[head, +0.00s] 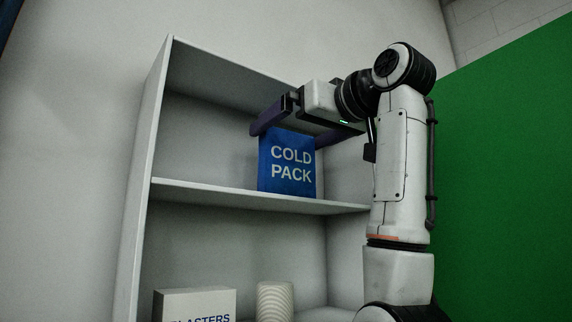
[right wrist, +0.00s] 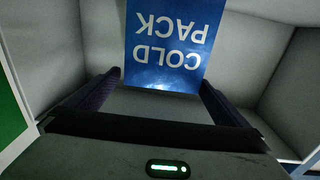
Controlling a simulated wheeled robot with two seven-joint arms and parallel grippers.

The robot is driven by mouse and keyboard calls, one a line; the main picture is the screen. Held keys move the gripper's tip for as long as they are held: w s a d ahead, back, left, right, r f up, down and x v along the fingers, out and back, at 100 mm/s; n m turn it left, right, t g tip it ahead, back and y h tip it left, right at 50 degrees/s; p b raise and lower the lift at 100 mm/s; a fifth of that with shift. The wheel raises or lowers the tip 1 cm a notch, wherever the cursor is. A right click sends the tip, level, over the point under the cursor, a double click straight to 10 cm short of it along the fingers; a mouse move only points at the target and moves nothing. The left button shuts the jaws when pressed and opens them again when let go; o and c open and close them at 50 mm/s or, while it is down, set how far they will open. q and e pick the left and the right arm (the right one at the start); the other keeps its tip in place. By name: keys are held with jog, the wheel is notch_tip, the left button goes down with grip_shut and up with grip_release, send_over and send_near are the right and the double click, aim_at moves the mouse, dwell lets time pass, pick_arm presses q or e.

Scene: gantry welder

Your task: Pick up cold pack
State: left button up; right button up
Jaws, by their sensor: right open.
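The cold pack (head: 287,164) is a blue box with white lettering, standing upright on the upper shelf of a white cabinet. My right gripper (head: 290,134) is open at the top of the cold pack, with one dark finger to its left and the other to its right. In the right wrist view the cold pack (right wrist: 172,45) appears upside down, just ahead of and between the open fingers (right wrist: 160,88). I cannot tell whether either finger touches it. My left gripper is not in view.
The white cabinet (head: 150,140) has a side wall close to the left and a shelf board (head: 215,195) under the cold pack. A plasters box (head: 195,303) and a ribbed cream roll (head: 275,300) stand on the lower shelf. A green panel (head: 500,190) is at right.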

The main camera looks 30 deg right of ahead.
jog(key=w+p, duration=0.1)
jog(key=w, duration=0.4)
jog(key=shift+w+a+f, duration=0.1)
jog(key=shift+w+a, duration=0.05)
jog(key=shift+w, duration=0.1)
jog(key=c, duration=1.4)
